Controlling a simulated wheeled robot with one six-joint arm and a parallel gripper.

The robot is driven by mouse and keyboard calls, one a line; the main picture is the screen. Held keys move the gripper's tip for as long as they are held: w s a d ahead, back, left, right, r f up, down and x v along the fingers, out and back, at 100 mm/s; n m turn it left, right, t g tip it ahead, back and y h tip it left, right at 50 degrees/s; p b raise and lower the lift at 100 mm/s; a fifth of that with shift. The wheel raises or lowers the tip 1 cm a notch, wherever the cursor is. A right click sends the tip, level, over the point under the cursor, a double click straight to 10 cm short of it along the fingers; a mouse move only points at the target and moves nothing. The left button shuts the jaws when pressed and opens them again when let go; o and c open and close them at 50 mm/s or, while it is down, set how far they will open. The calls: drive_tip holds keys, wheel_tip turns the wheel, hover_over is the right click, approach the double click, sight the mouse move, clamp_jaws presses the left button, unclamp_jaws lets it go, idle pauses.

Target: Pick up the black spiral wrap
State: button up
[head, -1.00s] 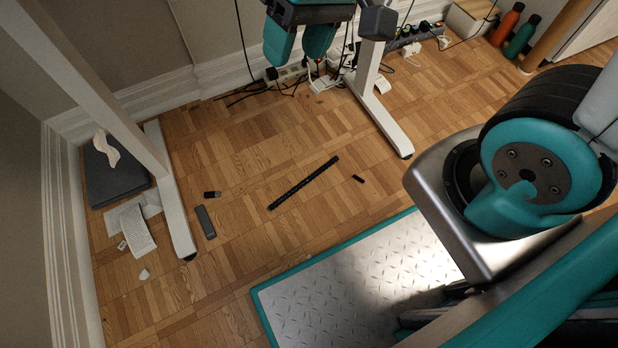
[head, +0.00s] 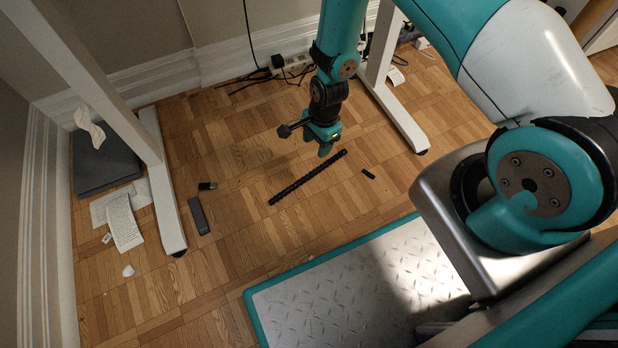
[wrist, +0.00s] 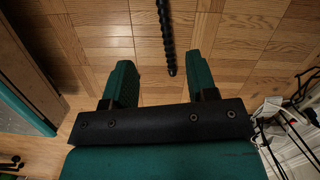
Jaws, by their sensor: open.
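The black spiral wrap (head: 306,178) is a long thin ribbed rod lying on the parquet floor, slanting from lower left to upper right in the head view. In the wrist view one end of the spiral wrap (wrist: 166,38) reaches down toward the gap between my fingers. My gripper (head: 325,150) points down over the floor near the wrap's upper right end. I cannot tell the exact height above the wrap.
A small black piece (head: 368,174) lies right of the wrap. A dark grey bar (head: 198,216) and a small black item (head: 207,186) lie to the left, beside a white desk leg (head: 163,190). Power strips and cables (head: 290,66) run along the wall. Floor around the wrap is clear.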

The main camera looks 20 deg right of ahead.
drive_tip(key=b, duration=0.6)
hover_over(310, 174)
drive_tip(key=f, duration=0.9)
drive_tip(key=shift+s+d+f, duration=0.1)
drive_tip(key=shift+d+f, duration=0.2)
drive_tip(key=shift+f, duration=0.1)
drive_tip(key=f+b, duration=0.4)
drive_tip(key=f, duration=0.1)
drive_tip(key=shift+a+f+b, duration=0.1)
drive_tip(key=shift+a+b, duration=0.2)
drive_tip(key=shift+b, duration=0.1)
clamp_jaws()
